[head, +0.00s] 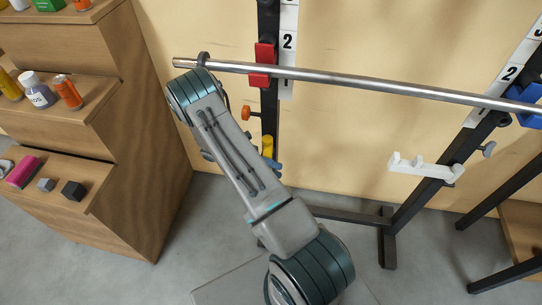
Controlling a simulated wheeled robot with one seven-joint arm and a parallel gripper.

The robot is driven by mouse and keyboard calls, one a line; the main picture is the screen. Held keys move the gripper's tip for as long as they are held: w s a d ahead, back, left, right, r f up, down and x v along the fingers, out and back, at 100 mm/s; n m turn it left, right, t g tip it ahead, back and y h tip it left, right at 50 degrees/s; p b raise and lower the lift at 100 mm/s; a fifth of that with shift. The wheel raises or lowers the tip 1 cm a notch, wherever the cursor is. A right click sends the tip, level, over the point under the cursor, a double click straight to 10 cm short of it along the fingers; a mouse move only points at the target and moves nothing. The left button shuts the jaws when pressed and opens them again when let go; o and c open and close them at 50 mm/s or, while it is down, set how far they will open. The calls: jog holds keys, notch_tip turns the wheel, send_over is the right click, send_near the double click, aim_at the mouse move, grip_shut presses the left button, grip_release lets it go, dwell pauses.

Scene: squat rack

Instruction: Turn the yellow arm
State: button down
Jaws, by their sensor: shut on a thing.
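The yellow arm (268,146) is a small upright yellow piece low on the left black upright, beside the edge of my arm. Its lower end is next to a blue piece (274,164), and part of it may be hidden. My own arm rises from the bottom centre to a bend at the upper left and covers the space left of the yellow arm. My gripper is hidden behind my arm links, so its fingers and any contact with the yellow arm do not show.
A steel bar (375,84) crosses the rack above my arm. A red holder (263,66) and an orange knob (246,113) are on the left upright. A white bracket (425,168) is at right. Stepped wooden shelves (150,150) stand at left.

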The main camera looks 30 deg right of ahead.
jog(key=shift+w+a+m+g+y, duration=0.2)
jog(key=shift+a+m+g+y, duration=0.3)
jog(key=shift+y, duration=0.3)
jog(key=shift+w+a+m+g+y, duration=0.15)
jog(key=shift+a+m+g+y, duration=0.1)
jog(key=shift+m+g+y, duration=0.4)
jog(key=shift+a, duration=0.1)
jog(key=c, duration=1)
grip_release()
jog(key=shift+w, duration=0.1)
jog(key=shift+v, duration=3.8)
jog(key=shift+r, duration=0.2)
